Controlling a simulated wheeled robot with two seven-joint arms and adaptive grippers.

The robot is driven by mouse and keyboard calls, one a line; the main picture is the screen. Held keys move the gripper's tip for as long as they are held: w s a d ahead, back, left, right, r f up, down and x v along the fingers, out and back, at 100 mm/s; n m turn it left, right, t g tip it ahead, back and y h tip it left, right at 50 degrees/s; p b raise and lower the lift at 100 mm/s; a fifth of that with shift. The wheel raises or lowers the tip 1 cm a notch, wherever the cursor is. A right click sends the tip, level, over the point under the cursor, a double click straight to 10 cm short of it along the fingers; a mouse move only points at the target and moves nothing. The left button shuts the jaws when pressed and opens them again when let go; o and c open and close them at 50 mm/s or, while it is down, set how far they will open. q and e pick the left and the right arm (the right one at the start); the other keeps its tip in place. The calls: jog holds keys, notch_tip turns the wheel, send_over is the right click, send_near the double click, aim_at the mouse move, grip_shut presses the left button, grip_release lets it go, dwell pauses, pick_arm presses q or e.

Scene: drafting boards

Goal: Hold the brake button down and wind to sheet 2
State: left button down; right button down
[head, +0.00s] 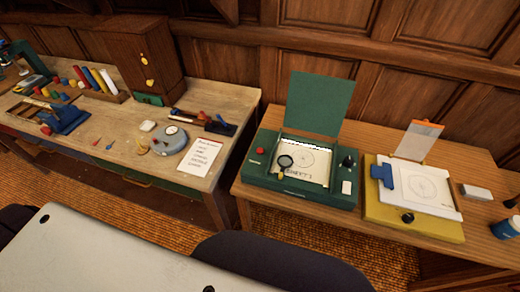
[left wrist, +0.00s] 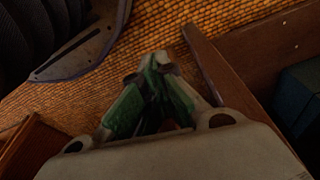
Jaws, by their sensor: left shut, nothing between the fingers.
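A green drafting box (head: 310,193) with its lid (head: 318,103) raised stands on the right-hand table. A pale sheet (head: 316,160) with a drawn circle and a blurred sheet label shows in its window. A red button (head: 259,151) is on the box's left side. A dark knob (head: 348,161) is on its right side. A magnifier (head: 285,162) lies over the sheet's left part. My left gripper (left wrist: 158,65) is shut and empty in the left wrist view, above the woven floor and apart from the box. My right gripper is not in either view.
A yellow board (head: 440,231) with a blue clip (head: 383,175) and dark knob stands right of the green box. A blue cup (head: 510,228) is at the far right. The left bench (head: 205,184) holds a grey round device, a written card and several tools. A gap separates the tables.

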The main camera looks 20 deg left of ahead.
pick_arm(q)
jog(key=w+d+r+t+h+p, duration=0.1)
jog(key=w+d+r+p, duration=0.3)
jog(key=r, duration=1.1)
jog(key=w+d+r+m+t+h, duration=0.15)
jog(key=w+r, duration=0.45)
jog(key=r, duration=0.9)
jog(key=w+d+r+n+p, duration=0.15)
jog(key=w+d+r, duration=0.3)
jog(key=r, duration=1.05)
jog(key=w+r+h, duration=0.1)
jog(key=w, duration=0.2)
jog(key=w+d+r, duration=0.1)
jog(key=w+r, duration=0.1)
jog(key=w, duration=0.2)
jog(key=w+r+m+h, duration=0.1)
jog(key=w, duration=0.3)
jog(key=shift+d+r+h, duration=0.2)
jog(key=shift+d+h, duration=0.05)
jog(key=shift+h, duration=0.1)
jog(key=w+a+r+n, duration=0.1)
jog(key=w+a+r, duration=0.1)
jog(key=w, duration=0.3)
jog(key=w+a+r+n+t+h, duration=0.1)
jog(key=w+a+r, duration=0.2)
jog(key=w+r, duration=0.1)
jog(key=shift+w+p, duration=0.35)
jog(key=shift+w, duration=0.1)
jog(key=shift+a+r, duration=0.1)
